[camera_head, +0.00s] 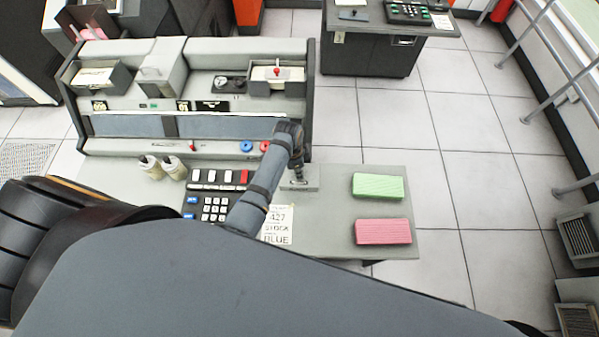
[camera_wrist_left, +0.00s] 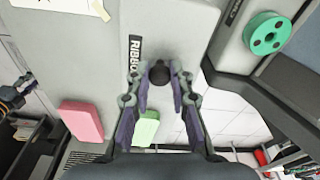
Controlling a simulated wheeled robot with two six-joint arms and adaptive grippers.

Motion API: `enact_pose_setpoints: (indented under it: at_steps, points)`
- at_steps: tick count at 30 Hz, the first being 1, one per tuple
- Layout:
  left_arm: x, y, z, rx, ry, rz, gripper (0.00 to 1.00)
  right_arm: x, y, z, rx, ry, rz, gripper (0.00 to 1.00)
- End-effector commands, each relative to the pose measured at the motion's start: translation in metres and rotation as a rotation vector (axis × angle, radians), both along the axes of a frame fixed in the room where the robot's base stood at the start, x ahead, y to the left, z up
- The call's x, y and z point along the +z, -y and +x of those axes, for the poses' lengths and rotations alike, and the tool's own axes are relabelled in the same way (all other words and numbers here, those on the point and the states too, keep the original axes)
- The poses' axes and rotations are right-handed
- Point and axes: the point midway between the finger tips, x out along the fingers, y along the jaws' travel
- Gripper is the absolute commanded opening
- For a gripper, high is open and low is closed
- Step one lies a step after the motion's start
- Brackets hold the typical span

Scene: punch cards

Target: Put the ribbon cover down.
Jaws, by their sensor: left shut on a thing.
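My left gripper (camera_head: 298,178) reaches down over the right part of the desk, just in front of the console. In the left wrist view, the left gripper (camera_wrist_left: 160,76) is shut on a round black knob (camera_wrist_left: 160,73). A small grey flat piece (camera_head: 312,186) shows under the gripper in the head view and looks like the ribbon cover. A dark label reading RIBBO (camera_wrist_left: 135,50), its end hidden, lies beside the knob. I cannot tell whether the cover touches the desk.
A green block (camera_head: 378,187) and a pink block (camera_head: 383,231) lie on the desk to the right. The console (camera_head: 200,150) stands behind, with blue (camera_head: 247,146) and red (camera_head: 265,146) spools. A keypad (camera_head: 216,208) and a paper card (camera_head: 278,232) are nearby.

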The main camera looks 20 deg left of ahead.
Motion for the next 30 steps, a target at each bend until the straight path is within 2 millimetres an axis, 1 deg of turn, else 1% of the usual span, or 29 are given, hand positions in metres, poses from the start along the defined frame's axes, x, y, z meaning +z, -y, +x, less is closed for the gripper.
enact_pose_setpoints:
  at_steps: [2,4,6,9,20,21,24,26,30]
  points:
    - [-0.003,0.001,0.003,0.000,0.000,0.000,0.00,0.000,-0.001,0.000,0.000,0.000,0.001,0.40]
    - [-0.012,0.003,0.009,-0.001,-0.001,0.000,0.00,-0.001,-0.002,0.000,-0.001,0.001,0.002,0.40]
    - [-0.027,0.002,0.007,0.000,-0.003,0.002,0.00,-0.002,-0.003,0.000,-0.002,0.000,0.004,0.40]
    - [-0.038,0.002,0.007,0.000,0.000,0.001,0.00,-0.003,-0.006,0.000,-0.002,0.001,0.007,0.40]
    - [-0.043,0.002,0.007,0.001,0.000,0.000,0.00,-0.005,-0.007,0.000,-0.003,0.001,0.009,0.40]
    - [-0.043,0.002,0.007,0.001,0.000,0.000,0.24,-0.004,-0.007,0.000,-0.002,0.001,0.008,0.40]
    - [-0.042,0.002,0.007,0.001,0.000,0.000,0.37,-0.004,-0.006,0.000,-0.002,0.001,0.007,0.40]
    - [-0.042,0.002,0.007,0.001,0.000,0.000,0.44,-0.004,-0.005,0.000,-0.002,0.001,0.006,0.40]
    - [-0.042,0.002,0.007,0.001,0.000,0.000,0.44,-0.004,-0.003,0.000,-0.002,0.001,0.004,0.40]
